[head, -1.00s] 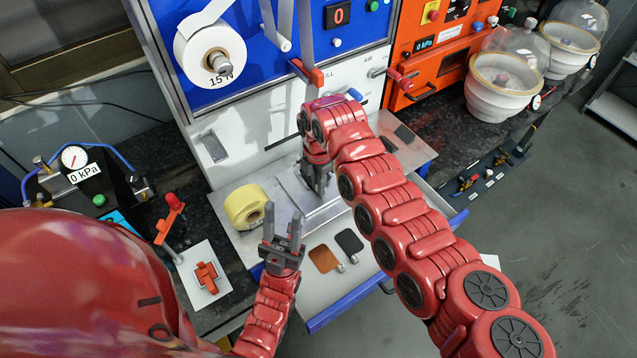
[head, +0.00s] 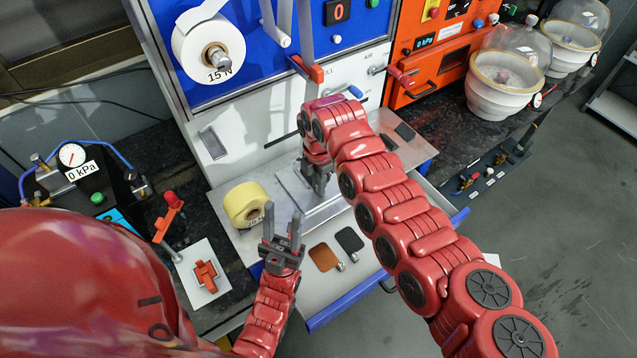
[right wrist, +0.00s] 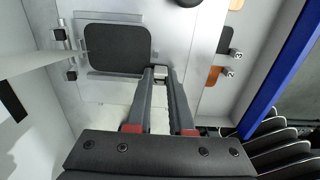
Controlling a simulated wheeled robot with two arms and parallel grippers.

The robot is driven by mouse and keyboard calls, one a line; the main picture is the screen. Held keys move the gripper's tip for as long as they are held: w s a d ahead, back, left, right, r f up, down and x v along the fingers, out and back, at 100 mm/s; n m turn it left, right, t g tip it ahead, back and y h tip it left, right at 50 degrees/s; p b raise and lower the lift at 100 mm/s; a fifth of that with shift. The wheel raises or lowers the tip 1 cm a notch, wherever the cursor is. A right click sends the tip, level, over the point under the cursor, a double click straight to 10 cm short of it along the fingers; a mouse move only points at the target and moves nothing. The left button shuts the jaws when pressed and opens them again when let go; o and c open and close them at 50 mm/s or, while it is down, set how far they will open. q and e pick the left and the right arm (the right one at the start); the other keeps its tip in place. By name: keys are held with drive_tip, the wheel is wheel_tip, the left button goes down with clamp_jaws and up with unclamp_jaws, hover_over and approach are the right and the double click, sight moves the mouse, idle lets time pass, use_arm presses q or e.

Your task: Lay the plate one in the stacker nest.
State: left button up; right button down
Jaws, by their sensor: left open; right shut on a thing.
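A black plate (right wrist: 118,48) shows in the right wrist view, flat over the pale metal stacker nest (right wrist: 100,18). Small metal fittings (right wrist: 62,35) stand beside its left edge. My right gripper (right wrist: 160,74) is shut on the plate's small tab at its lower right corner. I cannot tell whether the plate touches the nest floor. In the head view my right gripper (head: 318,192) points down over the nest (head: 290,185) and the arm hides most of the plate. My left gripper (head: 283,218) is open and empty, pointing up in front of the nest.
A brown plate (head: 324,258) and a dark plate (head: 349,240) lie in the open drawer (head: 345,290). A yellow tape roll (head: 243,204) stands left of the nest. Another dark piece (head: 404,132) lies at the right. A press panel (head: 225,130) rises behind.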

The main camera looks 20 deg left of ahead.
drive_tip(key=shift+f, duration=0.1)
drive_tip(key=c, duration=0.7)
unclamp_jaws()
wheel_tip(320, 180, up, 17)
drive_tip(key=shift+r+p, duration=0.2)
drive_tip(key=shift+p, duration=1.05)
